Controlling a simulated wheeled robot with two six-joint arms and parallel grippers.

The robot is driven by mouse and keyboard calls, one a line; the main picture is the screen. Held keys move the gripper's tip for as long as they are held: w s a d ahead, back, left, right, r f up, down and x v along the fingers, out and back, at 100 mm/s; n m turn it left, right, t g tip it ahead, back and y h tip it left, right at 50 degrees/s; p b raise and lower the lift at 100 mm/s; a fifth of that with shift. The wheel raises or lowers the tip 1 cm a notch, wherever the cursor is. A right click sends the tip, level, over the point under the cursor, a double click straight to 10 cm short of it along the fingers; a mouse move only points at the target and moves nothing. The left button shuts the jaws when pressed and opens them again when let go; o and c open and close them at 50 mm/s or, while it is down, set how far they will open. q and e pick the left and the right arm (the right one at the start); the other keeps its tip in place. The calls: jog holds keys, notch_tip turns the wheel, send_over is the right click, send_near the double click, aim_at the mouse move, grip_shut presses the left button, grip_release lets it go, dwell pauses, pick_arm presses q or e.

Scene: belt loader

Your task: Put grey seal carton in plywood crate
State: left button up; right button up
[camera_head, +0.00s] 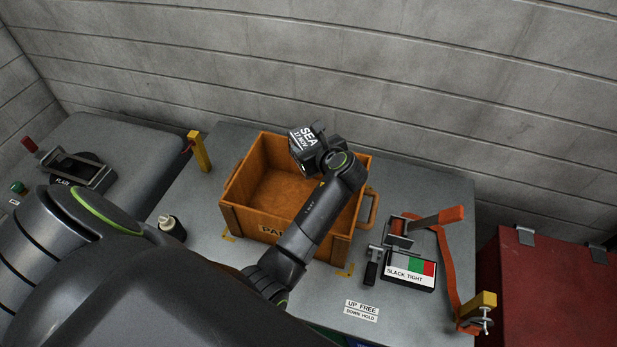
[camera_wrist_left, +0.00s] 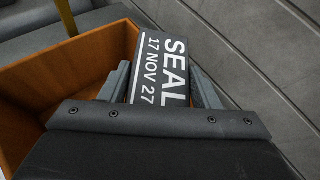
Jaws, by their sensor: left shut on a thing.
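The grey seal carton, dark with white "SEAL 17 NOV 27" print, shows in the head view (camera_head: 303,138) above the far right part of the plywood crate. It also shows in the left wrist view (camera_wrist_left: 160,75), between the two fingers. My left gripper (camera_head: 312,147) is shut on the carton and holds it over the crate's far side. The plywood crate (camera_head: 262,222) is orange-brown and open on top, and the visible part of its floor is bare. My left arm hides its right part. In the wrist view the crate wall (camera_wrist_left: 60,75) is at the left. My right gripper is not in view.
Right of the crate are a strap ratchet (camera_head: 397,232), a "SLACK TIGHT" gauge (camera_head: 408,270) and an orange strap (camera_head: 447,270). A yellow post (camera_head: 199,152) stands left of the crate. A grey block wall runs behind.

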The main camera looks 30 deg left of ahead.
pick_arm(q)
notch_tip(320, 180, down, 7)
jog(key=shift+f, duration=0.15)
jog(key=shift+w+f, duration=0.1)
jog(key=shift+f, duration=2.35)
jog(key=shift+f+b, duration=0.5)
jog(key=shift+f, duration=0.05)
jog(key=o, duration=1.2)
jog(key=shift+s+f, duration=0.15)
jog(key=shift+s, duration=0.05)
